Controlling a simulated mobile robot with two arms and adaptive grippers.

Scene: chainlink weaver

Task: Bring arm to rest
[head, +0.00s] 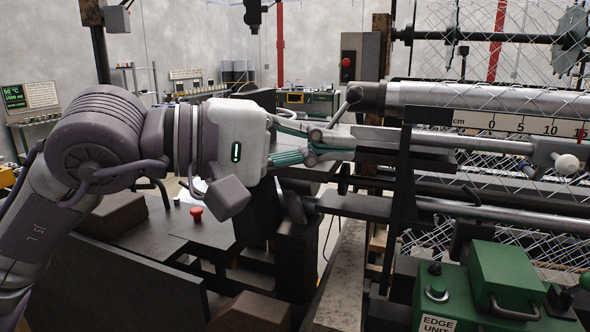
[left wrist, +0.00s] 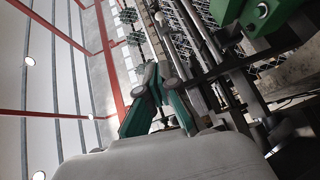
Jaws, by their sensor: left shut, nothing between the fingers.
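My left arm comes in from the left in the head view, with its white gripper body level and pointing right. My left gripper (head: 345,146), with green and grey fingers, is shut with nothing between the fingers. Its tips are in front of the weaving machine's metal bars; I cannot tell whether they touch. In the left wrist view the shut fingers (left wrist: 152,78) point up the picture towards the machine. My right gripper is not in view.
A steel roller (head: 450,95) and a cm scale (head: 480,122) lie right of the gripper. A green edge unit (head: 470,285) stands at lower right. A red button (head: 196,213) sits on a dark surface below the arm. Wire mesh (head: 470,60) hangs behind.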

